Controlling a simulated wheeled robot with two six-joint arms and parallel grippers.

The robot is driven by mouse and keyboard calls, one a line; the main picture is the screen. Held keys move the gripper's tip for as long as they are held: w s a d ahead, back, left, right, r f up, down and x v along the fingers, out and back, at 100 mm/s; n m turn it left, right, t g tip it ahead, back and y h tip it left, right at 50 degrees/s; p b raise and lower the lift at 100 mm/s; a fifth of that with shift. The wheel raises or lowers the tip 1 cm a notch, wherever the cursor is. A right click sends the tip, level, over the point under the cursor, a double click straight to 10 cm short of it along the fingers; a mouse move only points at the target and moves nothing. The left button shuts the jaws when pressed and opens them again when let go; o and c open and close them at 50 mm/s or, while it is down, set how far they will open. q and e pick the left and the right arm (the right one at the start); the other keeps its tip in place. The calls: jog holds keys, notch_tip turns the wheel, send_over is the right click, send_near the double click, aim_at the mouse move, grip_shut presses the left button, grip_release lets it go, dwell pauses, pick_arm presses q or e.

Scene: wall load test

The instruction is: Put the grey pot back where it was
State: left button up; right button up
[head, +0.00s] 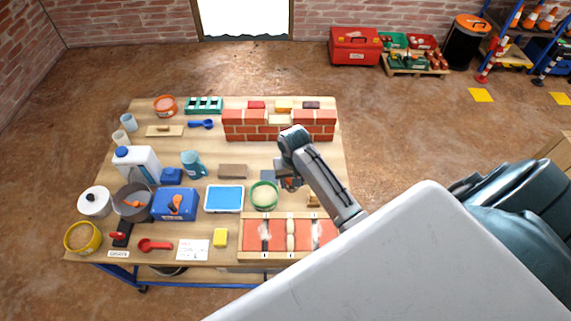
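Something orange shows inside the grey pot. My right gripper (289,184) is over the middle right of the bench, beside a green-rimmed bowl (264,196) and far to the right of the grey pot. Its fingers are small and partly hidden by my arm, so I cannot tell whether they are open or shut. My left gripper is not in view.
A brick wall (245,128) stands at the back right of the bench. A white jug (140,165), a blue pitcher (193,163), a blue tray (224,199) and a yellow tub (82,238) crowd the left and middle. A red panel (276,235) lies at the front right.

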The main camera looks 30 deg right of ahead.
aim_at(294, 189)
jog(key=f, duration=0.5)
jog(key=shift+s+d+f+p, duration=0.1)
jog(key=shift+s+d+p, duration=0.05)
jog(key=shift+d+p, duration=0.15)
jog(key=shift+a+f, duration=0.1)
jog(key=shift+f, duration=2.15)
jog(key=shift+f, duration=0.15)
jog(key=o, duration=0.7)
notch_tip(294, 189, up, 12)
jog(key=shift+r, duration=0.2)
